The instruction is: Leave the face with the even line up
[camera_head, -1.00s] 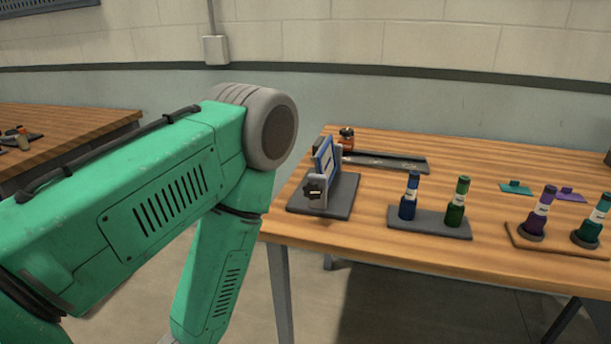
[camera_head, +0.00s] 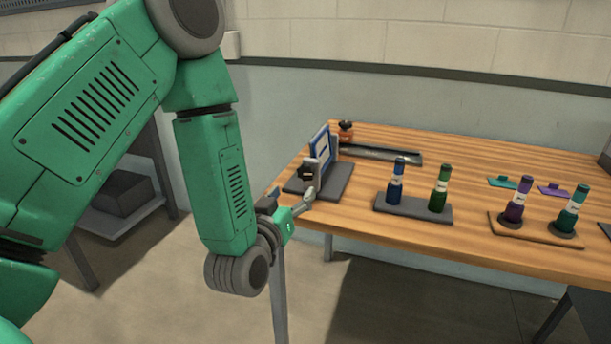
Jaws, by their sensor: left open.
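A blue-edged upright panel (camera_head: 320,150) with a pale marked face stands at the left end of the table, on a dark base plate (camera_head: 337,184). A grey block with a black knob-like part (camera_head: 307,174) sits in front of it. The marks on the panel are too small to read, so I cannot tell whether its line is even. My left gripper (camera_head: 308,196) is open, low at the front edge of the base plate, close to the grey block; I cannot tell whether it touches. My right gripper is out of view.
On the wooden table (camera_head: 460,158) a dark tray (camera_head: 380,153) and an orange-and-black jar (camera_head: 346,131) lie behind the panel. Blue (camera_head: 395,188) and green (camera_head: 439,190) bottles stand on a grey stand, purple (camera_head: 516,205) and teal (camera_head: 567,216) ones on a wooden board further right.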

